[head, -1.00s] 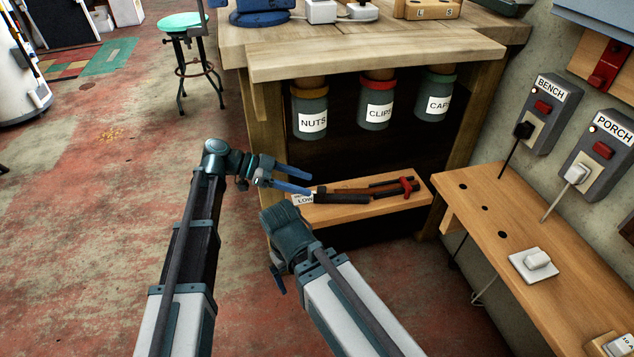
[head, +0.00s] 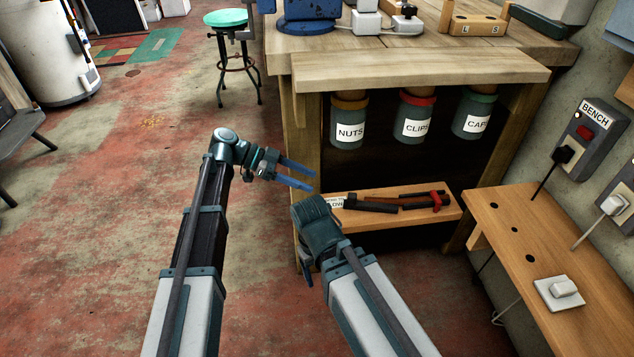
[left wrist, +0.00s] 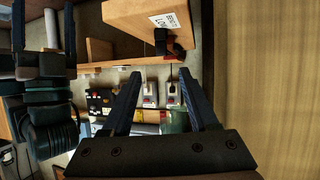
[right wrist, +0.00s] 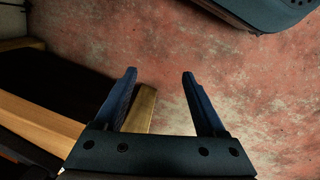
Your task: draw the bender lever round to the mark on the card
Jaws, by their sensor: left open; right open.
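The bender, with black handles (head: 372,204) and a red part (head: 437,199), lies on a wooden low shelf (head: 400,217) under the workbench. A white card (head: 336,203) reading "LOW" is on the shelf's left end, partly hidden by my right arm. In the left wrist view the card (left wrist: 168,20) shows on the board, with a black handle end (left wrist: 160,42) below it. My left gripper (head: 313,179) is open and empty, left of the shelf, apart from the bender. My right gripper (right wrist: 159,74) is open and empty, pointing toward the floor. In the head view its wrist hides most of it.
Jars labelled NUTS (head: 349,132), CLIPS (head: 416,127) and CAPS (head: 474,122) hang under the bench top (head: 420,70), above the shelf. A wooden side bench (head: 560,250) with a plug block stands at right. A green stool (head: 226,18) is behind.

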